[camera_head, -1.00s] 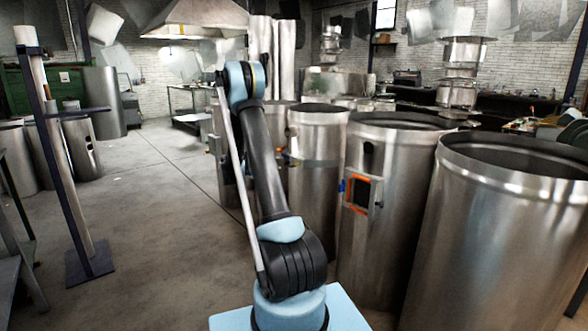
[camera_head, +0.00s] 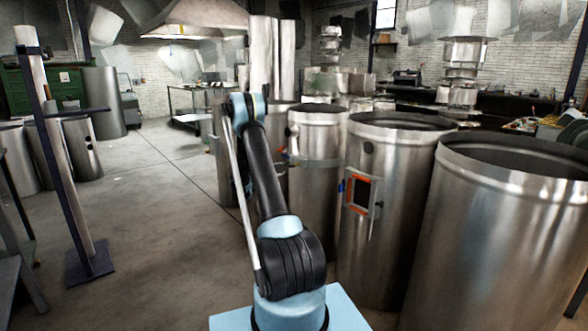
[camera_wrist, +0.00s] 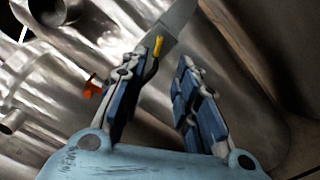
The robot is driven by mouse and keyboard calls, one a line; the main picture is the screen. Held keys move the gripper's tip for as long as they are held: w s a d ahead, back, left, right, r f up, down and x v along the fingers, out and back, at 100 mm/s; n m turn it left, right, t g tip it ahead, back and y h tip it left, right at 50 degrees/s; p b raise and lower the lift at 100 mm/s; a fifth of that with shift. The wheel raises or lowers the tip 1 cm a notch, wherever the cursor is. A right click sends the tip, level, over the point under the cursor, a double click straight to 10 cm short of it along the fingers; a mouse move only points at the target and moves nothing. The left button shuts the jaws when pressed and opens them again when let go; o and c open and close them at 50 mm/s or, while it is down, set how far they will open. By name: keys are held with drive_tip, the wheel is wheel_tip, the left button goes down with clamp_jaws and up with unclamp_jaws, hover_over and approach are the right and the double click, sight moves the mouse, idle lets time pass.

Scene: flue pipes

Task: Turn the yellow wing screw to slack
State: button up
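The yellow wing screw (camera_wrist: 158,46) shows in the wrist view as a small upright yellow piece. It appears just beyond the tip of my left finger, near a flat grey metal strip (camera_wrist: 178,22). My gripper (camera_wrist: 166,64) has its two blue-padded fingers apart, with nothing visible between them. The screw lies nearer the left finger than the right one; I cannot tell whether they touch. In the head view my arm and the pipes hide the gripper, and I cannot make out the yellow screw.
A small red-orange piece (camera_wrist: 93,86) sits left of my left finger. Large steel pipes stand on the right, one with an orange-edged opening (camera_head: 361,194). A slanted pole stand (camera_head: 60,160) is at left. The floor (camera_head: 165,225) between is clear.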

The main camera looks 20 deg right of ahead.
sight(294, 165)
drive_tip(key=x, duration=1.1)
drive_tip(key=shift+d, duration=0.2)
clamp_jaws()
drive_tip(key=shift+a, duration=0.2)
drive_tip(key=shift+d, duration=0.15)
